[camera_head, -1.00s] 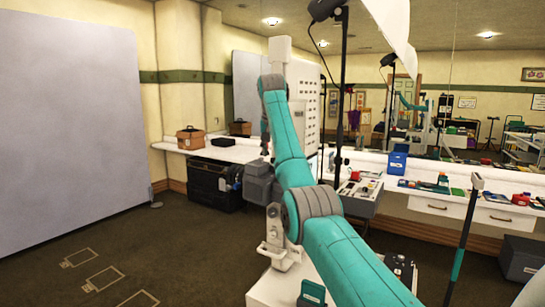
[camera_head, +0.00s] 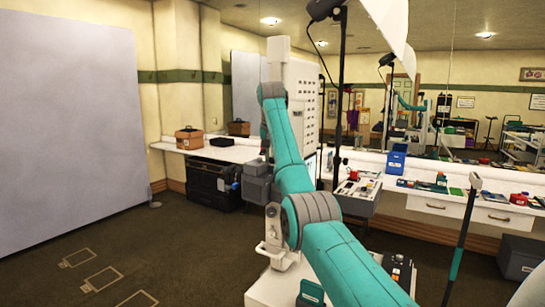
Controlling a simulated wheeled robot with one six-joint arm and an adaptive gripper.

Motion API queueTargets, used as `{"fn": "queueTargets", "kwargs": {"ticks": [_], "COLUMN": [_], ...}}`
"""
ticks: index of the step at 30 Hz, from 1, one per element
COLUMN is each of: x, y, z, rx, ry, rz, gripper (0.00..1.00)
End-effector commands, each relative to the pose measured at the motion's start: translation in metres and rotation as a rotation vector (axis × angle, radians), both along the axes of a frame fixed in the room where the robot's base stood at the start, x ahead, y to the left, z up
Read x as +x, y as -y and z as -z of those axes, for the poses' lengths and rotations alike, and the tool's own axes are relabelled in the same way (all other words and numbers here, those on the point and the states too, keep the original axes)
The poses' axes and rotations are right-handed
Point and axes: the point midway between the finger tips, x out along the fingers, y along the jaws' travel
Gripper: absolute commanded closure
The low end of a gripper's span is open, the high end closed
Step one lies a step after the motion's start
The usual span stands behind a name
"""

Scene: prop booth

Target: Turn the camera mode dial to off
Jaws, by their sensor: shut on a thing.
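A grey boxy body that looks like the camera (camera_head: 257,184) stands left of my arm's elbow, with a darker round part on its left side. My forearm rises past it and bends over at the top. My gripper (camera_head: 264,147) hangs down behind the forearm, just above the grey body. Only a narrow dark strip of it shows, and its fingertips are mostly hidden. It is shut at the top of the camera. The mode dial is too small and covered to make out, so I cannot tell its setting.
A large grey backdrop (camera_head: 70,130) stands at left. A black case (camera_head: 213,185) is on the floor behind the camera. A tall white cabinet (camera_head: 302,100) rises behind my arm. A cluttered counter (camera_head: 430,183) runs right below a mirror.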

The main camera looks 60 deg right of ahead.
Motion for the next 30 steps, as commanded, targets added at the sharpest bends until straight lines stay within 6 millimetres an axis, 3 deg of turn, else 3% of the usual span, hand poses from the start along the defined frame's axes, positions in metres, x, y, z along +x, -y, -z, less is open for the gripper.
{"fn": "queueTargets", "kwargs": {"ticks": [12, 24, 25, 27, 30], "x": [-0.0023, -0.0022, -0.0021, -0.0022, -0.002], "y": [0.0016, 0.0014, 0.0014, 0.0014, 0.0011], "z": [0.0003, 0.0002, 0.0003, 0.0003, 0.0004], "rx": [-0.025, -0.028, -0.028, -0.028, -0.028], "ry": [0.003, 0.002, 0.002, 0.002, 0.002], "rz": [-0.348, -0.385, -0.385, -0.385, -0.385], "gripper": [1.0, 1.0, 0.67, 0.5, 0.5]}}
